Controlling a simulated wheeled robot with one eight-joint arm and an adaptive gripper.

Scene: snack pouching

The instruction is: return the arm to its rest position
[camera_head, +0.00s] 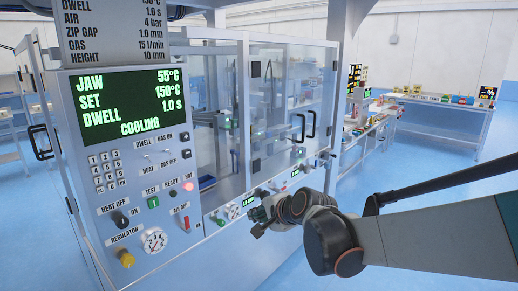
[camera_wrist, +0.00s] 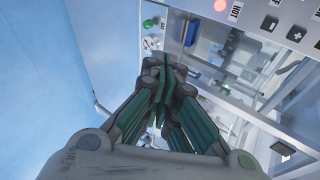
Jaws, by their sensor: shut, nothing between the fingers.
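My arm reaches in from the right in the head view, with its dark elbow joint in front of the machine. My gripper (camera_head: 261,217) is close to the machine's lower front rail, beside small gauges. In the wrist view my gripper (camera_wrist: 168,68) has its fingers together, with nothing held between them. The machine's control panel (camera_head: 130,150) stands to the left of my gripper. Its green display (camera_head: 127,104) reads JAW 55°C, SET 150°C, DWELL 1.0 s and COOLING. Whether the fingertips touch the machine cannot be told.
The machine's clear doors (camera_head: 290,95) with black handles are behind my gripper. A red light (camera_head: 188,187), a gauge (camera_head: 154,240) and a yellow knob (camera_head: 126,259) sit on the panel. A bench (camera_head: 440,101) with small goods stands at the back right. Blue floor is open at the right.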

